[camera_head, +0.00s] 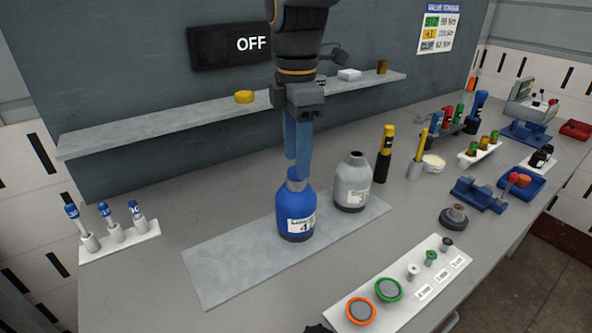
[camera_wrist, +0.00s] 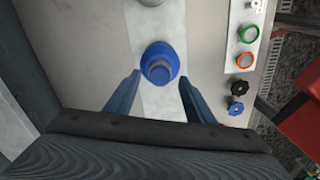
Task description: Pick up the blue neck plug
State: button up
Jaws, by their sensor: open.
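My gripper (camera_head: 298,172) is open, its blue fingers pointing down at the neck of the blue bottle (camera_head: 295,210). In the wrist view my fingertips (camera_wrist: 159,78) stand apart, one on each side of the bottle (camera_wrist: 161,55). A round blue top, which looks like the neck plug (camera_wrist: 159,72), shows at the bottle's centre between them. Nothing is held. In the head view my fingers partly hide the neck, so I cannot tell the plug from the neck or whether the fingers touch it. The bottle stands upright on a pale grey plate (camera_head: 222,275).
A grey bottle (camera_head: 352,182) stands close by on the right. A white panel (camera_head: 395,305) with ringed buttons lies at the front. A black knob (camera_wrist: 240,88) and a blue knob (camera_wrist: 236,108) show beside it in the wrist view. A shelf (camera_head: 150,133) runs behind.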

jog(key=shift+f, duration=1.05)
jog(key=c, duration=1.1)
jog(key=shift+c, duration=0.2)
